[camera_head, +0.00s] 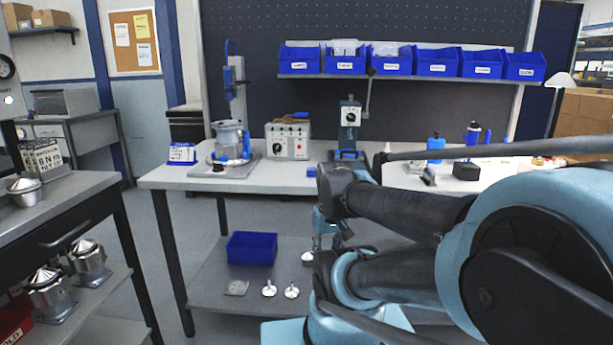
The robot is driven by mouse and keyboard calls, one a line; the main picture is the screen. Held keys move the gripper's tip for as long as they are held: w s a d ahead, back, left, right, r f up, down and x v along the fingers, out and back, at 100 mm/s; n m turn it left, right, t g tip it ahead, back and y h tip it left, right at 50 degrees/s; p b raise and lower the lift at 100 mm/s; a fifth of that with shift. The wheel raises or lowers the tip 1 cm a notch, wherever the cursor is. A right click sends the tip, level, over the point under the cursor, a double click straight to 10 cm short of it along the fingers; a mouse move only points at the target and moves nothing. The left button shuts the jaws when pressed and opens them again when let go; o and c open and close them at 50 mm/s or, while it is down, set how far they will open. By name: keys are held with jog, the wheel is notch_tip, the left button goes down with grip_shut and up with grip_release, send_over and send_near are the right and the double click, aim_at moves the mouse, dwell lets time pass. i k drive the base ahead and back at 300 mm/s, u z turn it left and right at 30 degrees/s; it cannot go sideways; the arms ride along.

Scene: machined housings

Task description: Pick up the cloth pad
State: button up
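I cannot pick out the cloth pad for certain. A flat, greyish, roughly square piece (236,288) lies on the lower shelf of the workbench, in front of a blue bin, and may be the pad. It is small in this view and its material is unclear. My arm fills the right side and lower middle of the view. My gripper's fingers cannot be made out, and nothing is seen held. The arm hides part of the lower shelf and the right part of the benchtop.
The workbench (165,179) carries a grey control box (288,140), a jug-like device (230,143) and a small press (350,120). The blue bin (251,248) and two small pale metal parts (280,290) are on its lower shelf. A dark-framed bench (75,190) stands left, across open floor.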

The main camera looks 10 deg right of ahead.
aim_at(310, 171)
jog(key=u, duration=1.55)
jog(key=k, duration=1.7)
jog(key=z, duration=1.4)
jog(key=i, duration=1.05)
jog(key=u, duration=0.05)
